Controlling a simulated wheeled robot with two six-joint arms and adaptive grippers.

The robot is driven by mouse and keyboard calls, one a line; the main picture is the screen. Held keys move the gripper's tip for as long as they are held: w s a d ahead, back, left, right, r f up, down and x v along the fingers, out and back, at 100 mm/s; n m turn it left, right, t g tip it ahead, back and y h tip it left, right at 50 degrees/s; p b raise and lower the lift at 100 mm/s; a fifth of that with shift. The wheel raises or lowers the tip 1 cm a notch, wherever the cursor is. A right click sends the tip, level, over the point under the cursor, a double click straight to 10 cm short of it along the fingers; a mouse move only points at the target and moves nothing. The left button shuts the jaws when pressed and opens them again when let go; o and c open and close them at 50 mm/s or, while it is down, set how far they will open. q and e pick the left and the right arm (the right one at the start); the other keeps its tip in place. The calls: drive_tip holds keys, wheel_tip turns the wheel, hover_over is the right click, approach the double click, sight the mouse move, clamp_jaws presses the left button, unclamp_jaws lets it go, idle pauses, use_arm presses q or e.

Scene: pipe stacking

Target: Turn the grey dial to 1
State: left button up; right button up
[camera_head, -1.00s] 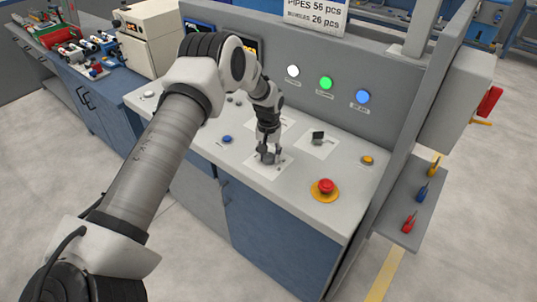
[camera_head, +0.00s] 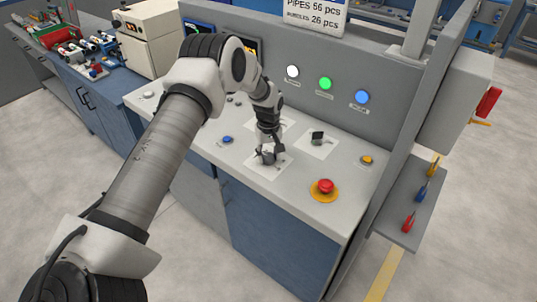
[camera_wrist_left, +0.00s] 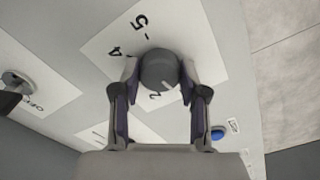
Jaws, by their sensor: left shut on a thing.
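The grey dial (camera_wrist_left: 159,70) is round and stands on a white plate (camera_wrist_left: 200,40) with printed numbers around it. In the left wrist view a 5, a 4 and a 2 show, partly covered by the dial and fingers. A pale pointer line on the dial points to the lower right of that view. My left gripper (camera_wrist_left: 159,82) is shut on the dial, one finger on each side. In the head view my left gripper (camera_head: 267,156) reaches down to the panel and hides most of the dial. My right gripper is not in view.
A dark switch (camera_head: 318,137) on its own plate is right of the gripper. A blue button (camera_head: 227,139) is to the left. A red emergency button (camera_head: 325,187) and an amber button (camera_head: 367,160) sit further right on the panel (camera_head: 300,215).

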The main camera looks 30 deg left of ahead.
sight(268, 156)
use_arm(q)
drive_tip(key=shift+s+f, duration=0.15)
drive_tip(key=o, duration=1.1)
drive_tip(key=shift+o, duration=0.2)
wheel_tip(268, 156, up, 12)
drive_tip(key=shift+w, duration=0.2)
drive_tip(key=shift+s+f, duration=0.1)
